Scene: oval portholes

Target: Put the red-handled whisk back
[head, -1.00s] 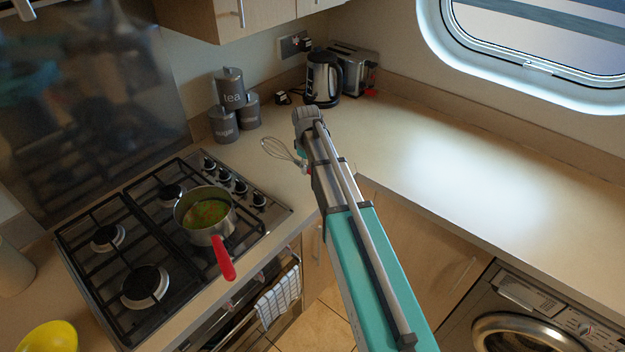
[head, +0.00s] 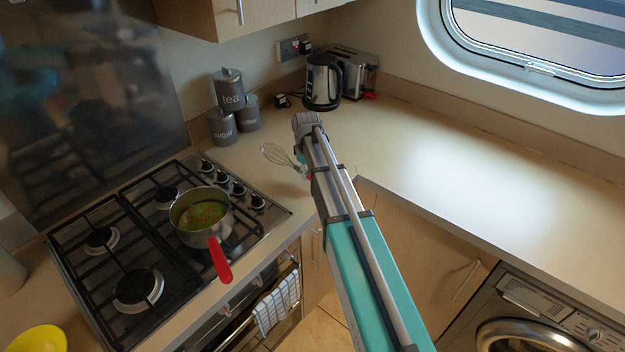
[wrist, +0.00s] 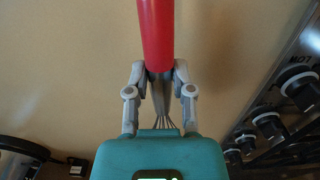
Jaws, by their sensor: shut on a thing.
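The whisk shows in the head view as a wire head (head: 277,155) sticking out to the left of my arm's end, over the counter between the hob and the corner. In the wrist view its red handle (wrist: 156,35) runs from the top edge down between the fingers, with the metal neck and wires below. My gripper (wrist: 160,72) is shut on the whisk near the lower end of the handle. In the head view the fingers are hidden behind my arm. I cannot tell the whisk's exact height above the counter.
A hob (head: 130,235) with a red-handled pot (head: 190,231) is at the left. Grey canisters (head: 221,128), a kettle (head: 322,82) and a toaster (head: 357,72) stand at the back. A yellow bowl (head: 38,340) is at the lower left. The right counter (head: 480,165) is clear.

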